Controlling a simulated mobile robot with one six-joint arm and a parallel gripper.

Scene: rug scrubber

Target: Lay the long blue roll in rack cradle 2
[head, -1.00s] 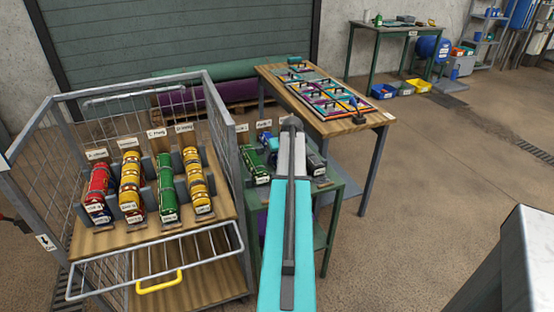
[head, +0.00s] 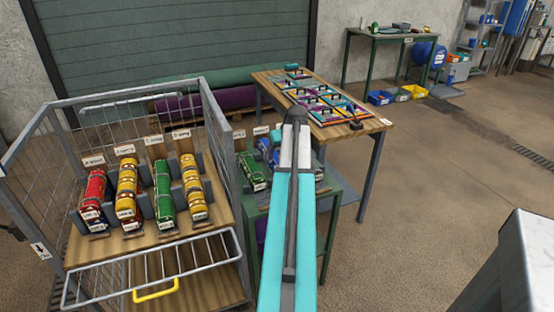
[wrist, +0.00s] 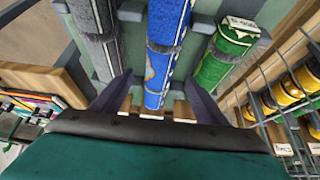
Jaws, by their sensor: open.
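The blue roll (wrist: 168,45) runs away from me in the wrist view, between the two fingers of my gripper (wrist: 160,80). The gripper is open, and its fingers stand apart on either side of the roll. I cannot tell how high they are above it. In the head view, part of the blue roll (head: 264,150) shows on the small green stand (head: 252,206), left of my arm. My arm hides the fingers there. I cannot tell which place is rack cradle 2, as the small labels are unreadable.
A green roll (wrist: 226,50) and a grey roll (wrist: 92,18) flank the blue one. A wire-sided cart (head: 236,190) at left holds red, yellow and green rolls. A wooden table (head: 268,82) with coloured samples stands behind.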

